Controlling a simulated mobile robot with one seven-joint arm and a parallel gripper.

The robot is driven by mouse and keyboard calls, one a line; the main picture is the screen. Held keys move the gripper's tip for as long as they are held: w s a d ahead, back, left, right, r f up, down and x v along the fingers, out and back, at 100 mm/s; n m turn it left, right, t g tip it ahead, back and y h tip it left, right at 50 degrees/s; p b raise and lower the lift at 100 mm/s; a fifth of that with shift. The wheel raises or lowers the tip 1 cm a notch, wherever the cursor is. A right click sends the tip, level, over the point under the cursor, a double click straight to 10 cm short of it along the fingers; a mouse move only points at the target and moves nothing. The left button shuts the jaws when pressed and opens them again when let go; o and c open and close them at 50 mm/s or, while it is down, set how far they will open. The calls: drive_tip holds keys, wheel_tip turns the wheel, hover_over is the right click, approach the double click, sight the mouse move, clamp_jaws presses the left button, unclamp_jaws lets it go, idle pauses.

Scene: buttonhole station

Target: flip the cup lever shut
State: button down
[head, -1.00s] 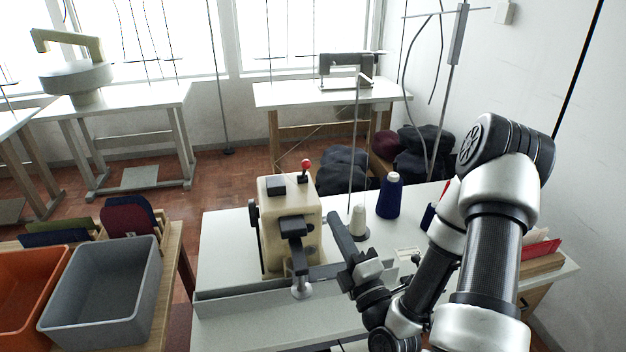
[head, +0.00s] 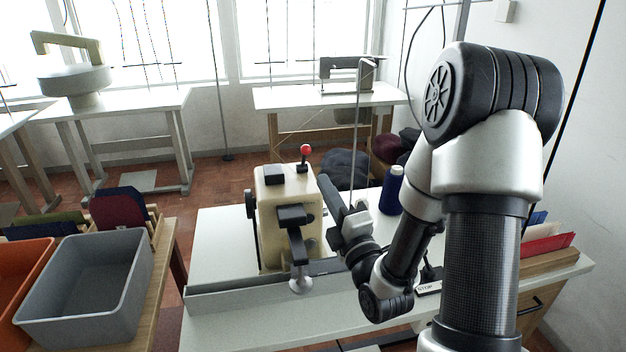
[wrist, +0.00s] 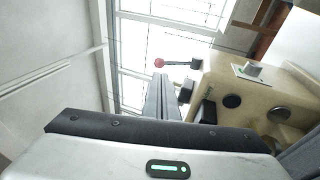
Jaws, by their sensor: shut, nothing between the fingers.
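A cream buttonhole machine (head: 272,228) stands on the white table. A short dark lever with a red ball knob (head: 305,150) stands up from its top; I cannot tell if this is the cup lever. The knob also shows in the wrist view (wrist: 159,63), just beyond the fingertips. My gripper (head: 324,180) is shut and empty, to the right of the machine's upper body, with its fingers pointing up. The fingers (wrist: 162,82) lie together in the wrist view, apart from the knob. A dark arm with a silver foot (head: 299,279) hangs at the machine's front.
A low grey rail (head: 240,291) runs along the table front. A grey bin (head: 85,298) and an orange bin (head: 22,275) sit at left. The table left of the machine is clear.

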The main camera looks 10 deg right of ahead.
sight(308, 153)
drive_tip(key=b+x, duration=0.2)
drive_tip(key=x, duration=0.4)
drive_tip(key=shift+w+r, duration=0.1)
drive_tip(key=shift+r, duration=0.1)
drive_tip(key=shift+x, duration=0.8)
